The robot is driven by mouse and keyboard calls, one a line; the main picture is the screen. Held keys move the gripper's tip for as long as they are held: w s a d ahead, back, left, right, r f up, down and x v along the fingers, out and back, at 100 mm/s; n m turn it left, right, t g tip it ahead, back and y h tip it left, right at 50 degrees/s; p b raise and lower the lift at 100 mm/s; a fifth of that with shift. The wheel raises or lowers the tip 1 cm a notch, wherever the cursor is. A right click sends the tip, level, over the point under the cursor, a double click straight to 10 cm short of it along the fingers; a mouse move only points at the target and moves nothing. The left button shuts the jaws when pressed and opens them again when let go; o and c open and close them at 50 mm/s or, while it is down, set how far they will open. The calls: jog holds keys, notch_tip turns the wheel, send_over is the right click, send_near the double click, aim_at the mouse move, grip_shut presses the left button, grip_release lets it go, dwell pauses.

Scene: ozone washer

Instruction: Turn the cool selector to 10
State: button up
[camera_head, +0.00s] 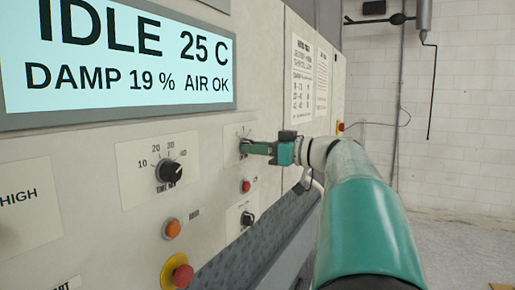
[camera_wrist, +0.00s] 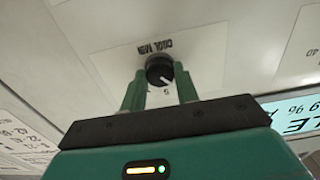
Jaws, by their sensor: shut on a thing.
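The cool selector (camera_wrist: 159,68) is a black round knob on a white plate marked COOL MIN, which appears upside down in the wrist view. Its white pointer line faces the lower right of that view, near a small mark that looks like 5. My gripper (camera_wrist: 160,72) has one green finger on each side of the knob and is shut on it. In the head view, my gripper (camera_head: 245,147) reaches the panel from the right, and its fingers hide most of the knob. The 10 mark is not readable in either view.
A time knob (camera_head: 170,171) with marks 10 to 40 sits left of my gripper. A red button (camera_head: 246,186) and another black knob (camera_head: 247,218) are below. An orange button (camera_head: 172,229) and a red stop button (camera_head: 182,276) sit lower left. The display (camera_head: 120,60) reads IDLE.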

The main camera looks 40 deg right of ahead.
jog(key=shift+m, duration=0.4)
jog(key=shift+r+m, duration=0.1)
jog(key=shift+m, duration=7.5)
jog(key=shift+s, duration=0.1)
jog(key=o, duration=1)
jog(key=shift+d, duration=0.1)
jog(key=shift+c, duration=0.2)
